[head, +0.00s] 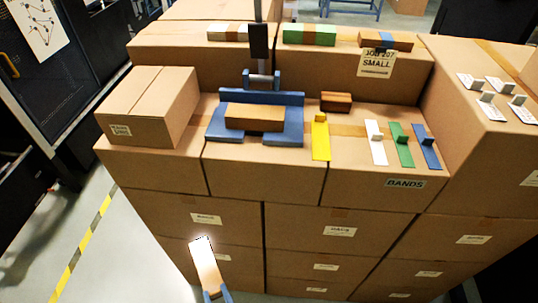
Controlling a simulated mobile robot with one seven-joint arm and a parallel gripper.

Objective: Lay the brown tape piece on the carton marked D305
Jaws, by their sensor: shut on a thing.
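My gripper (217,294) is at the bottom of the head view, its blue fingers shut on the lower end of a tan strip, which looks like the brown tape piece (208,268). The strip sticks up from the fingers, tilted slightly left, and its upper end is bright with glare. It appears in front of the front faces of the stacked cartons, apart from their top surfaces. Several cartons carry white labels, but I cannot read D305 on any. A smaller closed carton (160,92) on the left top has a small label too blurred to read.
A blue holder (254,97) with a brown block (253,118) stands mid-stack, a dark post behind it. Yellow (320,140), white (376,148), green (401,150) and blue (428,152) strips lie right, above a BANDS label. A higher carton row stands behind; open floor lies left.

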